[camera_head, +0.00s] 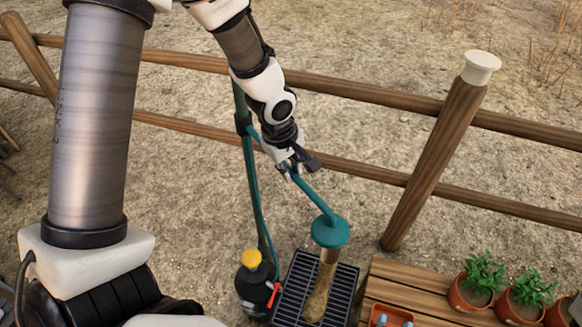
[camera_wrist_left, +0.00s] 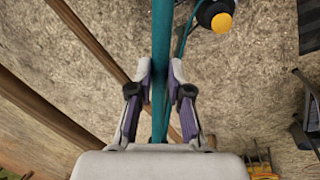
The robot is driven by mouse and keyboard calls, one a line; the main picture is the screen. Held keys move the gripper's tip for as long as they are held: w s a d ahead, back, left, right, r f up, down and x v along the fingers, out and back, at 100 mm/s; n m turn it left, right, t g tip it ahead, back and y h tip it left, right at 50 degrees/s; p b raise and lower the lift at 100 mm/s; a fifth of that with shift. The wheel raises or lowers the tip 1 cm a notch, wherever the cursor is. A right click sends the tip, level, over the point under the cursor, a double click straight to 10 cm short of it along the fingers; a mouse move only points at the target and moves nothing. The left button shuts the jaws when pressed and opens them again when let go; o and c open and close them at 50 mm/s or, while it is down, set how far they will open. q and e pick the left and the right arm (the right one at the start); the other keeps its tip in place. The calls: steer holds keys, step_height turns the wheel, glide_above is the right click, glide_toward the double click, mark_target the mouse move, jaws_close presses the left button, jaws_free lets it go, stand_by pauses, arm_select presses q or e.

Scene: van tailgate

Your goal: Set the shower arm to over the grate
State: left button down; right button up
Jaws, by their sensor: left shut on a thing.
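The teal shower arm (camera_head: 314,197) reaches from a teal upright pole (camera_head: 249,165) down to the right, ending in a round teal shower head (camera_head: 330,232). My left gripper (camera_head: 290,168) is shut on the shower arm, between the pole and the head. In the left wrist view the teal bar (camera_wrist_left: 160,75) runs between the two fingers (camera_wrist_left: 160,85). The black slatted grate (camera_head: 340,291) lies on the ground below. In the head view the shower head appears above the grate's far part; the height gap is hard to judge. My right gripper is not in view.
A tan, upright thing (camera_head: 320,290) stands over the grate under the shower head. A dark tank with a yellow cap (camera_head: 251,259) is left of the grate. A wooden bench (camera_head: 415,290) with potted plants (camera_head: 482,276) is at right. A wooden fence (camera_head: 365,93) crosses behind.

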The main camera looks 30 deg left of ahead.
arm_select(q)
steer(key=c, duration=1.1)
jaws_free()
steer(key=shift+a, duration=0.1)
steer(key=shift+r, duration=0.1)
step_height(320, 180, up, 12)
steer(key=s, duration=0.2)
steer(key=shift+a+f, duration=0.25)
steer(key=shift+a, duration=0.15)
